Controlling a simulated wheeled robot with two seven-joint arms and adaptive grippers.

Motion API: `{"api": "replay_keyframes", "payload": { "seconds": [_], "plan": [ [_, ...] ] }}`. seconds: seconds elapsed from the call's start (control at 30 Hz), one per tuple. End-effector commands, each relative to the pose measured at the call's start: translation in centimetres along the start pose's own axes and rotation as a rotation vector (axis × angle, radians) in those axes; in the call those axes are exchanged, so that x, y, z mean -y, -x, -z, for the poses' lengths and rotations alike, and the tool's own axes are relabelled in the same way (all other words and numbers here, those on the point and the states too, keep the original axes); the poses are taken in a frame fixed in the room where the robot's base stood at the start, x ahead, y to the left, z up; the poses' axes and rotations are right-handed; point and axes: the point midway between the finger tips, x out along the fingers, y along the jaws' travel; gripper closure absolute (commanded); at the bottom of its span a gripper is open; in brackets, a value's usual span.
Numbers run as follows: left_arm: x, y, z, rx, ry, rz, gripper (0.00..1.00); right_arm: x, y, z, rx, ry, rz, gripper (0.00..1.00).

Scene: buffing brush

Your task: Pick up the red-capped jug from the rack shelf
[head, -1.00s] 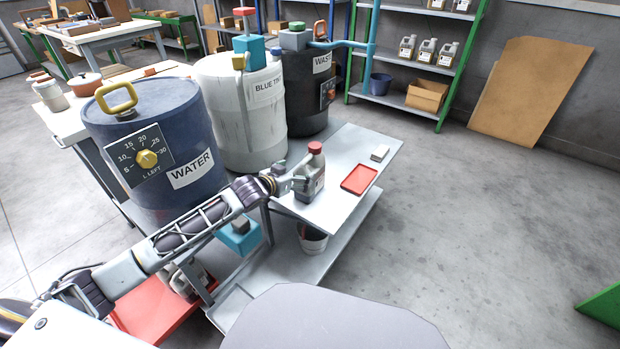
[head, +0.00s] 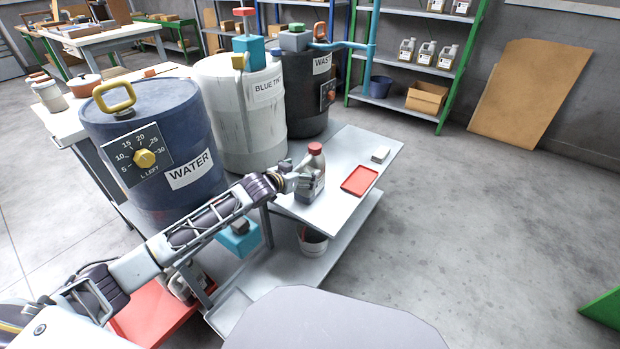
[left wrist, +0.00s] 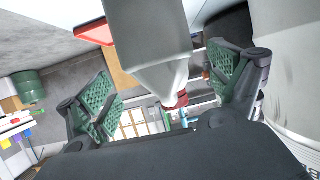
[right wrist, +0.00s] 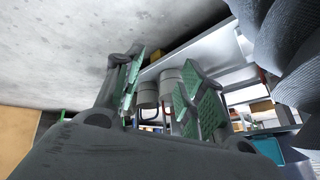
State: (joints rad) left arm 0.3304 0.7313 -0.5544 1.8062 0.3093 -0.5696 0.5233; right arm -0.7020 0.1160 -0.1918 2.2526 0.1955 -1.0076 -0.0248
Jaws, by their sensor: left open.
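The red-capped jug (head: 317,163), grey with a red cap, stands upright on the grey shelf (head: 345,150) beside the barrels. My left gripper (head: 303,182) is at the jug's near left side, open. In the left wrist view the grey jug body (left wrist: 150,38) lies between the spread green-padded fingers of my left gripper (left wrist: 163,88), with a visible gap on each side. Part of the jug is hidden behind the gripper in the head view. My right gripper (right wrist: 158,85) shows only in the right wrist view, open, away from the jug.
A red tray (head: 360,181) and a small white block (head: 381,154) lie right of the jug. The water barrel (head: 150,150), white barrel (head: 240,110) and dark barrel (head: 304,95) stand behind and left. A bucket (head: 312,240) is below.

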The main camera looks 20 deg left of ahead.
Motion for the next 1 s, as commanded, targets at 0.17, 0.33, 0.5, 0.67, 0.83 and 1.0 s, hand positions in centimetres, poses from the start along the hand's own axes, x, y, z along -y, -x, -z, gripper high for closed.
{"api": "replay_keyframes", "payload": {
  "seconds": [0.17,0.33,0.5,0.67,0.83,1.0],
  "plan": [
    [0.1,-0.8,-0.1,-0.002,0.000,0.000,0.08,0.0,-0.7,0.3,-0.030,-0.005,0.008,0.60],
    [0.1,-2.0,-0.3,-0.001,0.001,0.000,0.08,-0.3,-2.5,-1.3,-0.045,-0.021,0.017,0.60],
    [0.2,-3.2,-0.3,-0.001,0.001,0.000,0.08,-0.3,-3.6,-1.9,-0.072,-0.036,0.027,0.60],
    [0.3,-4.3,-0.3,-0.001,0.000,0.000,0.08,-0.3,-4.0,-1.9,-0.078,-0.034,0.033,0.60],
    [0.2,-5.0,-0.3,-0.001,-0.001,-0.001,0.08,-0.3,-4.2,-2.0,-0.081,-0.034,0.038,0.60],
    [0.2,-5.1,-0.2,0.000,-0.001,-0.001,0.08,-0.3,-4.2,-2.0,-0.082,-0.034,0.039,0.60]
  ]
}}
